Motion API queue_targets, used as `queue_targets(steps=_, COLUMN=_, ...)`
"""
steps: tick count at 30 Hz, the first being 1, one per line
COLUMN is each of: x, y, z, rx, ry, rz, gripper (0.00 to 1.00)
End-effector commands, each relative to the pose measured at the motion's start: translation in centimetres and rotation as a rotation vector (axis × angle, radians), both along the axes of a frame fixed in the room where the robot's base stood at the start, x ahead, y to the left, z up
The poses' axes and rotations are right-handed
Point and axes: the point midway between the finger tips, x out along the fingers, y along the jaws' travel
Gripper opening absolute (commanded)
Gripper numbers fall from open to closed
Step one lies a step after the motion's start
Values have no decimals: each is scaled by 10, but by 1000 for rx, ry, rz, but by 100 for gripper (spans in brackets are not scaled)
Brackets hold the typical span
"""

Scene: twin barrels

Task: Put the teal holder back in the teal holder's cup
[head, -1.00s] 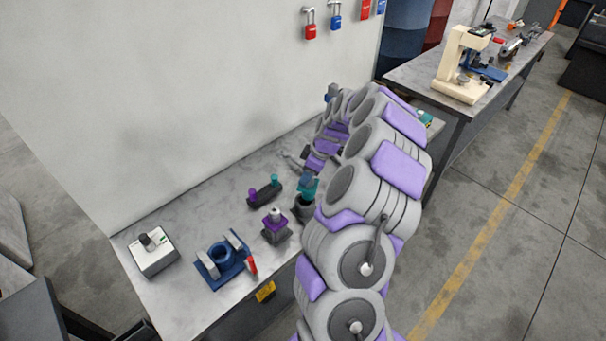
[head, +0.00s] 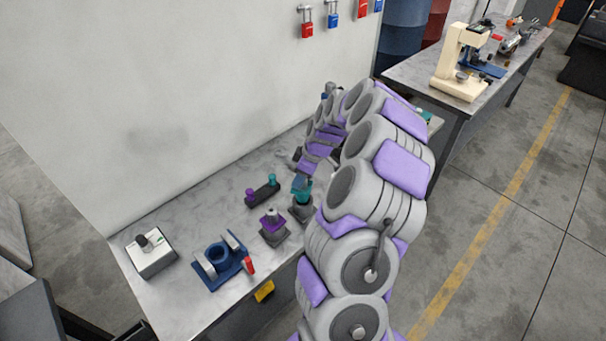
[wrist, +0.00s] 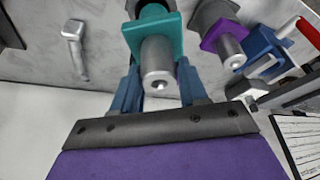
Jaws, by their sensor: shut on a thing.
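The teal holder (head: 302,195) is upright at its dark grey cup (head: 301,214) on the bench. Its lower end is hidden, so I cannot tell how deep it sits. In the wrist view the teal holder (wrist: 150,36) has a square teal flange and a silver shank pointing towards the camera. Blue fingers of my gripper (wrist: 157,76) are on both sides of it, shut on it. A dark part, likely the cup, shows just beyond the flange. In the head view my arm comes over from the right and hides most of my gripper.
A purple holder (head: 271,221) stands in its dark base just left. A dark bar with purple and teal knobs (head: 262,191) lies behind. A blue fixture with a red handle (head: 221,262) and a white knob box (head: 151,253) are further left. A white wall (head: 200,100) borders the back.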

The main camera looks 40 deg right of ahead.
Motion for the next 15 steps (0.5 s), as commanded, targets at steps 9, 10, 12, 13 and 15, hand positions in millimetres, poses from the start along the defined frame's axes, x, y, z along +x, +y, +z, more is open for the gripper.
queue_targets(steps=9, x=0, y=-1, z=0, rx=3, ry=1, rz=2, gripper=2)
queue_targets(steps=10, x=0, y=-2, z=-1, rx=4, ry=2, rz=3, gripper=2)
queue_targets(steps=12, x=0, y=-3, z=-1, rx=5, ry=1, rz=3, gripper=2)
queue_targets(steps=13, x=0, y=-4, z=-2, rx=6, ry=2, rz=3, gripper=2)
queue_targets(steps=15, x=0, y=-6, z=-2, rx=8, ry=2, rz=3, gripper=2)
